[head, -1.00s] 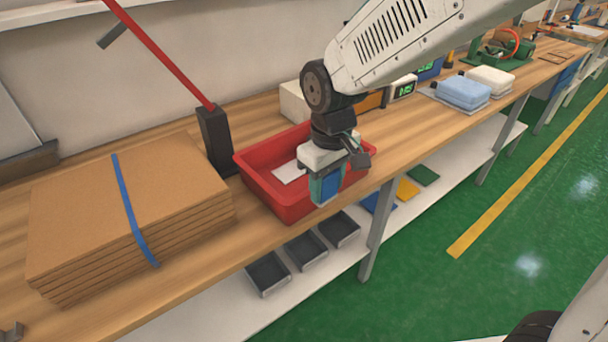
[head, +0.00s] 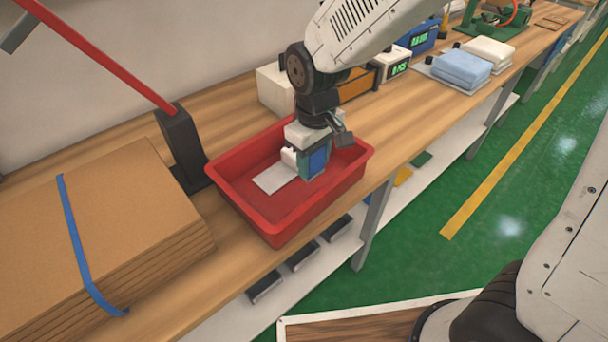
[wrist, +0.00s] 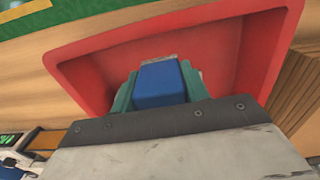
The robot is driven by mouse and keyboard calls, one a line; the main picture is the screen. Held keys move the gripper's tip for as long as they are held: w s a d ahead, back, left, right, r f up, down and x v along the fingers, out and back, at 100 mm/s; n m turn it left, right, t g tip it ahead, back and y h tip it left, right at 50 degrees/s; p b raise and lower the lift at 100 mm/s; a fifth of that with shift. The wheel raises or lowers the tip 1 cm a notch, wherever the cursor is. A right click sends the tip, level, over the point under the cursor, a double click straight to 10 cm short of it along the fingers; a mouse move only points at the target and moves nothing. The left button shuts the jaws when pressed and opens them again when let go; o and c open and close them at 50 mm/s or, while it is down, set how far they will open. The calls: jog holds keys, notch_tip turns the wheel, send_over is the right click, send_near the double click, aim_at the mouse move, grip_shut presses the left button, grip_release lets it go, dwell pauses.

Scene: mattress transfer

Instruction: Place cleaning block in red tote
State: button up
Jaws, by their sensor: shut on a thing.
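The red tote (head: 280,228) stands on the wooden workbench, near its front edge, with a flat pale piece (head: 275,178) lying inside it. My gripper (head: 314,166) is over the right part of the tote, pointing down. It is shut on the blue cleaning block (head: 318,162), which shows between the greenish fingers. In the wrist view the blue block (wrist: 160,84) is between the fingers, with the red tote (wrist: 92,78) around and beyond it. I cannot tell whether the block touches the tote floor.
A strapped stack of brown cardboard (head: 120,225) is left of the tote. A dark post (head: 182,145) with a red arm stands close behind the tote's left side. Boxes with displays (head: 395,65) and folded blue cloths (head: 462,68) are farther along the bench.

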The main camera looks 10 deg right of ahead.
aim_at(311, 181)
jog(key=f, duration=0.3)
jog(key=shift+a+f, duration=0.1)
jog(key=shift+a, duration=0.15)
jog(key=shift+f, duration=1.75)
jog(key=shift+f, duration=0.2)
jog(key=o, duration=1)
